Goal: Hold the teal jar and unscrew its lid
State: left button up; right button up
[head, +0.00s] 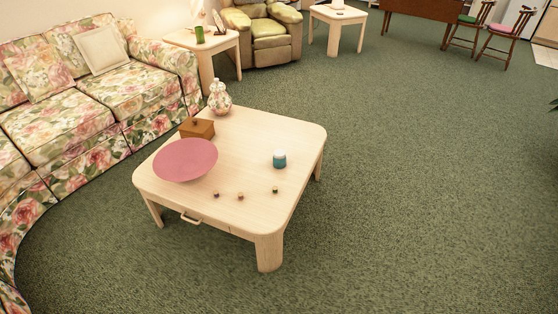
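The teal jar (280,162) stands upright on the right part of the low pale wooden table (250,135). Its white lid (280,153) is on top of it. Nothing touches the jar. Neither of my grippers shows in the head view.
The table also bears a pink bowl (185,160), a brown box (197,128), a patterned vase (219,98) and three small round items near its front edge, one of them at the right (275,190). A floral sofa (85,100) borders the left. Green carpet (420,200) is clear in front and right.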

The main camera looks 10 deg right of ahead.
aim_at(278, 163)
jog(key=i+l+u, duration=0.1)
jog(key=u, duration=0.35)
jog(key=i+l+u, duration=0.1)
jog(key=l+u, duration=0.3)
jog(key=i+l+u, duration=0.15)
jog(key=l+u, duration=0.15)
jog(key=l, duration=0.7)
jog(key=l+u, duration=0.35)
jog(key=l, duration=0.65)
